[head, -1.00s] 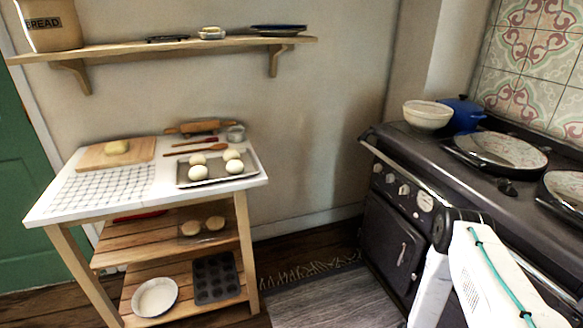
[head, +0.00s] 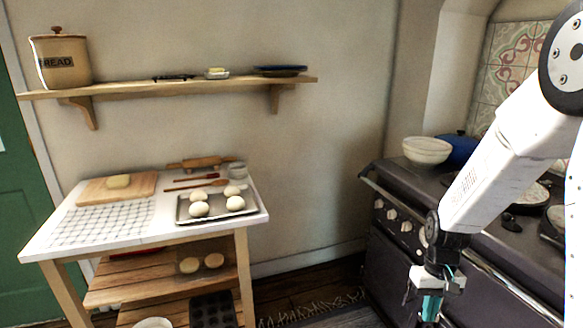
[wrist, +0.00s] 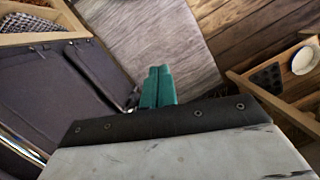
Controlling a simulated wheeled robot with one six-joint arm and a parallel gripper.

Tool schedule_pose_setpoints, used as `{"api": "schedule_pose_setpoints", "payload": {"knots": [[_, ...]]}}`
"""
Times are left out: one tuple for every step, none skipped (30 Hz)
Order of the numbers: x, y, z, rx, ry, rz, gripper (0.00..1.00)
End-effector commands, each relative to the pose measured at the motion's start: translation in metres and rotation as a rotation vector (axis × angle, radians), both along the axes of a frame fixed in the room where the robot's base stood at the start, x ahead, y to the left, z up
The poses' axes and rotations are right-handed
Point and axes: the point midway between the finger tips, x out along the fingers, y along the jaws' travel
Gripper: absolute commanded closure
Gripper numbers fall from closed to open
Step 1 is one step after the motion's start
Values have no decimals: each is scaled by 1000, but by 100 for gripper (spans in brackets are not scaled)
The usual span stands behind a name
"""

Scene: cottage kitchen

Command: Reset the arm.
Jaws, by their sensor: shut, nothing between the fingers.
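My gripper (head: 431,308) hangs low at the right of the head view, in front of the dark range cooker (head: 375,250). Its fingers point down. In the wrist view my gripper (wrist: 158,72) shows its two teal fingertips side by side, closed together with nothing between them. Below them lie the grey rug (wrist: 150,35) and the wooden floor. My white arm comes down from the upper right and hides part of the stove top.
A white-topped wooden table (head: 100,240) stands at left with a tray (head: 245,212) of dough balls. A cream bowl (head: 427,150) and a blue pot (head: 458,150) sit on the range. A shelf (head: 190,85) runs along the wall. Floor between table and range is open.

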Motion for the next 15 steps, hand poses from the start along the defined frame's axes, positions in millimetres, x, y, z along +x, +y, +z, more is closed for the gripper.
{"api": "schedule_pose_setpoints", "payload": {"knots": [[-12,5,25,-4,6,-8,100],[-20,8,38,-6,15,-15,100],[-32,12,55,-9,26,-23,100],[-41,15,67,-11,34,-30,100],[-50,17,78,-13,40,-36,100],[-61,20,93,-18,47,-44,100],[-71,23,103,-21,51,-47,100],[-80,25,114,-24,53,-51,100],[-92,29,126,-28,57,-55,100],[-101,31,136,-31,56,-58,100],[-110,33,144,-35,54,-60,100],[-122,35,155,-38,51,-63,100],[-131,37,163,-42,46,-63,100],[-140,39,170,-44,41,-62,100],[-150,41,179,-48,29,-60,100]]}}
